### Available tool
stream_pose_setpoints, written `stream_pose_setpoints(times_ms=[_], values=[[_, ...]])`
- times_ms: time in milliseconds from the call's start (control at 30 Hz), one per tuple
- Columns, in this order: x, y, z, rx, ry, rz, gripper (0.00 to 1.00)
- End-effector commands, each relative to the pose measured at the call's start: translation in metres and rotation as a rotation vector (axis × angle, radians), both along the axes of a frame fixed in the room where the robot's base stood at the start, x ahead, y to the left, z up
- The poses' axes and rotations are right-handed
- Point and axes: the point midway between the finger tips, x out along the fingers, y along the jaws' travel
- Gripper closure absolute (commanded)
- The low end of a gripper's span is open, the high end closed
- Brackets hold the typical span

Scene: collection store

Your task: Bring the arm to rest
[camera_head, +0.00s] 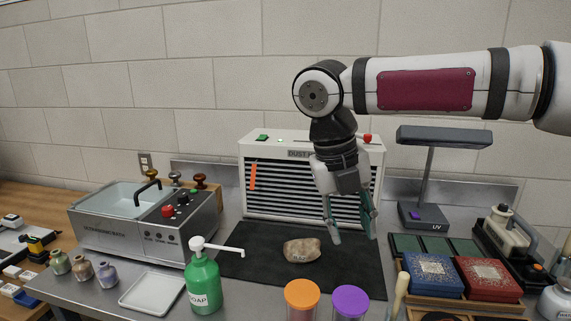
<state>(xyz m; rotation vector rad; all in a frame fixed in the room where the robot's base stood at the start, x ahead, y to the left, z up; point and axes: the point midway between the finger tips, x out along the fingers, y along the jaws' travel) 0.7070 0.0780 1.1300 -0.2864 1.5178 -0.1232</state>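My gripper (350,231) hangs from my arm, pointing down over the right part of the dark mat (262,269). Its two fingers are apart with nothing between them. A tan rock (302,250) lies on the mat, just left of and below the fingertips in the picture. My arm reaches in from the right edge and bends down at the wrist in front of the dust collector box (258,153). How far the fingertips are above the mat is hard to tell.
An ultrasonic bath (150,243) stands left. A green soap bottle (203,281), a white tray (150,293) and orange (302,293) and purple (350,299) lidded jars stand in front. A UV lamp (440,137) and blue (432,274) and red (487,279) boxes stand right.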

Motion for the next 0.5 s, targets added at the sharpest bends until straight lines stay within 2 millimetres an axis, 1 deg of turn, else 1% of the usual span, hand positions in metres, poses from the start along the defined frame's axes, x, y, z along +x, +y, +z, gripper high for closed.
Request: stream_pose_setpoints(times_ms=[33,100,233,367,500], values=[[-0.012,0.005,-0.007,-0.057,-0.008,-0.078,0.61],[-0.027,0.008,-0.019,-0.115,-0.027,-0.208,0.61],[-0.054,0.002,-0.032,-0.209,-0.098,-0.473,0.61],[-0.081,-0.011,-0.036,-0.270,-0.209,-0.764,0.61],[-0.110,-0.029,-0.032,-0.283,-0.359,-1.104,0.61]])
